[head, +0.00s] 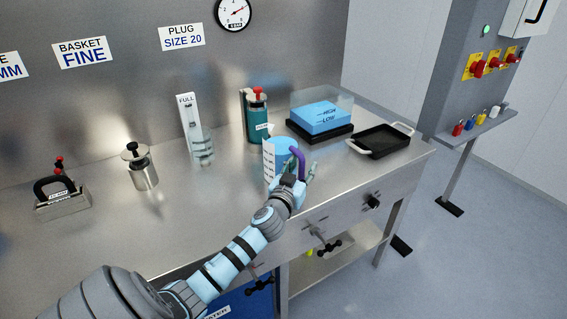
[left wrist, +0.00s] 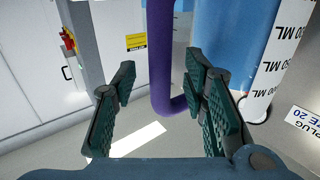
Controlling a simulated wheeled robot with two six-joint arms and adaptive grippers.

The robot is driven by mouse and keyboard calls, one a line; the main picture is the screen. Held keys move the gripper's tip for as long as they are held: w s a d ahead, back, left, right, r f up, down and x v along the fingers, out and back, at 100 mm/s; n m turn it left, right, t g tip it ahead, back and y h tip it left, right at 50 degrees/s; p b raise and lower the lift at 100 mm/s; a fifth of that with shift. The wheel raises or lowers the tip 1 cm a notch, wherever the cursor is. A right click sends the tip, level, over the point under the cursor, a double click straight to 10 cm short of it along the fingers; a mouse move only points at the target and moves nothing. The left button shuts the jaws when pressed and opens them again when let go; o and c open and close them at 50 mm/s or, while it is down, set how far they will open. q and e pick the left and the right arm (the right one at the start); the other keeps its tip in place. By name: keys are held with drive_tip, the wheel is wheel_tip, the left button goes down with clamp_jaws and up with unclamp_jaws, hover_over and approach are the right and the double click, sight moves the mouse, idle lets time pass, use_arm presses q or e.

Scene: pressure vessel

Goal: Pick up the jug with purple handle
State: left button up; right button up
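The jug (head: 279,147) stands on the steel counter, with a blue body, a white measuring scale and a purple handle (head: 298,157) on its right side. In the left wrist view the jug's blue body (left wrist: 228,40) is at the upper right, and the purple handle (left wrist: 162,55) runs down between the fingers. My left gripper (head: 304,172) is at the handle, open, with its fingers apart on either side of it in the left wrist view (left wrist: 160,90). The handle looks nearer the right-hand finger, which hides part of its lower bend. Contact cannot be told. My right gripper is not in view.
A green canister (head: 257,118) and a blue block on a black base (head: 320,118) stand behind the jug. A black tray (head: 380,142) lies to the right. A clear cylinder (head: 202,148) and metal pot (head: 143,170) stand left. The counter's front edge is close below.

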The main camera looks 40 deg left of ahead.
use_arm(q)
clamp_jaws()
drive_tip(key=shift+r, duration=0.1)
